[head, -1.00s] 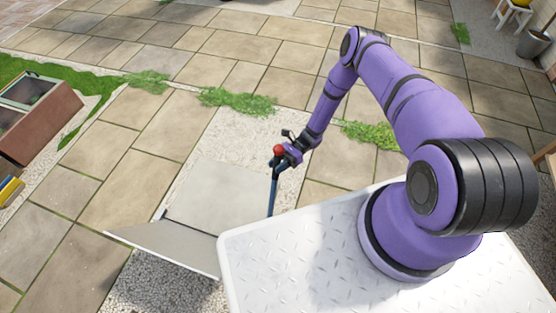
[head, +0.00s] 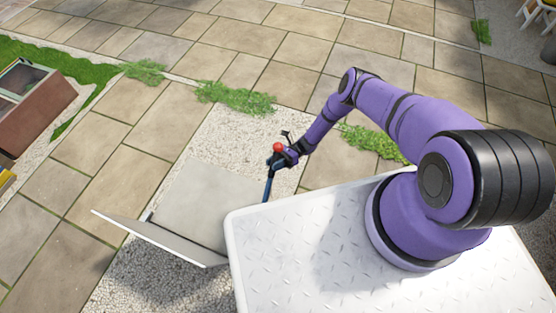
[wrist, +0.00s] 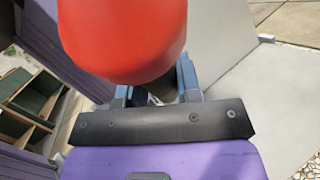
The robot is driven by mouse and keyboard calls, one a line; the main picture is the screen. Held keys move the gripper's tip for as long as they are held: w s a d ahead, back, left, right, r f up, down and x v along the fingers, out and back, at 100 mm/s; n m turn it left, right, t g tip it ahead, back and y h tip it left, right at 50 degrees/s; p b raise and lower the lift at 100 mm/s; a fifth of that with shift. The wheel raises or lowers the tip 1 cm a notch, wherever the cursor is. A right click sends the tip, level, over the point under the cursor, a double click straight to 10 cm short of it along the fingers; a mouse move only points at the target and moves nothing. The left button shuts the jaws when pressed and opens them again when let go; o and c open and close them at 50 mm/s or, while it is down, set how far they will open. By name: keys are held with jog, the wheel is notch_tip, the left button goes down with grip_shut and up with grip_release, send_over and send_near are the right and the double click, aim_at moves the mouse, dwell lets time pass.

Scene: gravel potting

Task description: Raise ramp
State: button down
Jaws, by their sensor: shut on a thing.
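The ramp (head: 160,237) is a flat grey flap at the lower left of the head view, hinged to a grey platform (head: 205,195). It tilts up from the platform edge, with its outer edge clear of the gravel. A thin blue lever (head: 267,188) with a red knob (head: 278,147) stands beside the platform, its foot hidden behind my white deck. My gripper (head: 281,154) is shut on the lever at its top, by the knob. In the wrist view the red knob (wrist: 125,40) fills the upper middle and hides much of the grip.
Gravel surrounds the platform, with paving slabs beyond. A brown planter box (head: 35,110) stands at the far left. Grass tufts (head: 235,96) grow behind the platform. My white deck lies close to the platform's right side.

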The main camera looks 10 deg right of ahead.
jog(key=shift+w+d, duration=0.15)
jog(key=shift+w, duration=0.1)
jog(key=c, duration=0.8)
grip_release()
jog(key=shift+s+d, duration=0.1)
